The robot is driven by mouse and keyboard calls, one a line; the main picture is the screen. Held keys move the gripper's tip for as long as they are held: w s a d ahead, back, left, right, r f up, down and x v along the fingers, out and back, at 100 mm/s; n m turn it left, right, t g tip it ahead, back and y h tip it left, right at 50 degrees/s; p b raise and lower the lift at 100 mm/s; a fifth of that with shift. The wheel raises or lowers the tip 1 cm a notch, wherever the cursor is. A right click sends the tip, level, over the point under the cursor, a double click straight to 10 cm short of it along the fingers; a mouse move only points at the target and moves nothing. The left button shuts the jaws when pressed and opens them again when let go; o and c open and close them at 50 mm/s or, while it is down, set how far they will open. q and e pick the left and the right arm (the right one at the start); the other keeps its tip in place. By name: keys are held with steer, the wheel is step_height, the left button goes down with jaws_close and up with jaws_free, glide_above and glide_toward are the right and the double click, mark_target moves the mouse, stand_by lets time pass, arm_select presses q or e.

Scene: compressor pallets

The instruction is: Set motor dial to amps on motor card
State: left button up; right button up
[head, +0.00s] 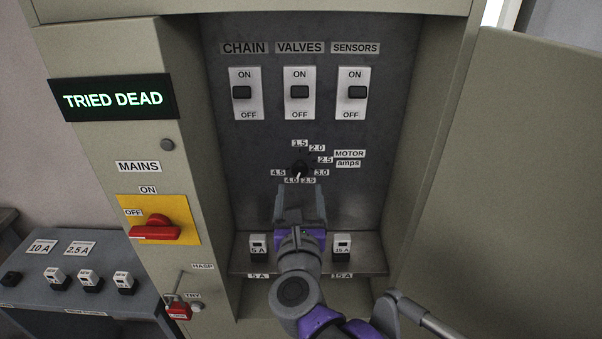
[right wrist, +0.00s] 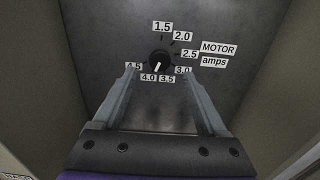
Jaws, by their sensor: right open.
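The black motor dial (head: 300,169) sits on the grey back panel of the open cabinet, ringed by labels from 1.5 to 4.5. In the right wrist view the dial's (right wrist: 160,58) white pointer aims down and slightly left, closest to 4.0. The MOTOR amps label (right wrist: 217,54) is right of it. My right gripper (head: 301,188) is open and empty, just below the dial in the head view. In the right wrist view its two fingers reach toward either side of the dial, and contact cannot be seen. No card reading MOTOR is visible. My left gripper is out of view.
CHAIN, VALVES and SENSORS switches (head: 299,92) are above the dial. A ledge (head: 300,264) below holds 5 A and 15 A blocks. The red mains handle (head: 156,228) and TRIED DEAD display (head: 113,99) are left. An open door (head: 510,180) bounds the right. A side table (head: 60,300) holds fuse blocks.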

mark_target(300, 170)
steer(key=w, duration=0.7)
steer(key=shift+w, duration=0.3)
jaws_close()
